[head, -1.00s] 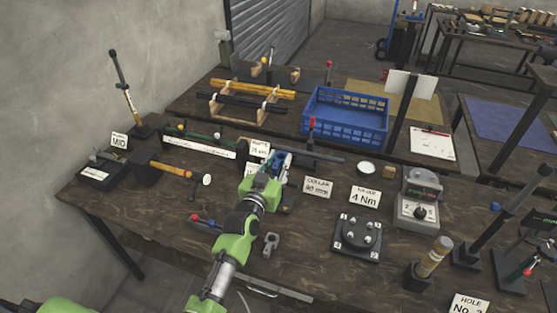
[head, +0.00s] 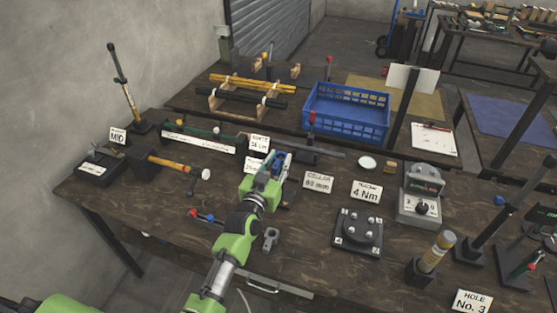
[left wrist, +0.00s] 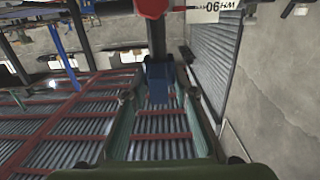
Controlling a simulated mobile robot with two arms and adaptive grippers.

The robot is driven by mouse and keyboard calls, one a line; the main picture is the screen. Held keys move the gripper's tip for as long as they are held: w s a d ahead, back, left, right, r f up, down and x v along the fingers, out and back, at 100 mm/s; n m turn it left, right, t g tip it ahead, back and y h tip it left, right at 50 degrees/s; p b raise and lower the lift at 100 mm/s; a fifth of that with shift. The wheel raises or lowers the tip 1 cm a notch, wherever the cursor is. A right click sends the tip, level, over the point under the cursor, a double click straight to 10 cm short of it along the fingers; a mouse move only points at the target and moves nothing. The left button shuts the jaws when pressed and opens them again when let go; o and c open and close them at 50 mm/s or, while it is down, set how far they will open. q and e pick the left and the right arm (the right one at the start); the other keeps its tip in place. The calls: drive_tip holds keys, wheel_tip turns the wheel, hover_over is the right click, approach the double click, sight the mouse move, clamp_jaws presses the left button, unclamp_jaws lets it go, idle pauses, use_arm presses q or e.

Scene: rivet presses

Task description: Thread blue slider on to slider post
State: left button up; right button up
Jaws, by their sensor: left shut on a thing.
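The blue slider (left wrist: 158,78) is a small dark blue block between my left gripper's fingertips in the left wrist view. My left gripper (head: 276,160) is shut on it, low over the middle of the dark workbench in the head view. A dark upright post (left wrist: 156,36) with a red knob (left wrist: 152,7) lines up just beyond the slider in the wrist view. In the head view a dark post with a red knob (head: 312,118) stands right of and behind the gripper. Whether the slider touches or surrounds the post cannot be told. My right gripper is not in view.
A blue crate (head: 346,112) stands behind, on the rear table. A "COLLAR" sign (head: 318,182) is right of the gripper, and white signs (head: 256,148) stand close at its left. A black fixture (head: 358,231) sits front right.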

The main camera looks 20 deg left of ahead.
sight(278, 171)
use_arm(q)
drive_tip(key=shift+f+b, duration=1.9)
drive_tip(key=shift+f, duration=0.6)
drive_tip(key=shift+s, duration=0.1)
drive_tip(key=shift+r+p, duration=0.3)
drive_tip(key=shift+p, duration=0.2)
drive_tip(key=shift+r+p, duration=3.15)
drive_tip(key=shift+r, duration=0.3)
drive_tip(key=shift+p, duration=0.35)
drive_tip(key=shift+f+b, duration=1.65)
drive_tip(key=shift+f, duration=0.5)
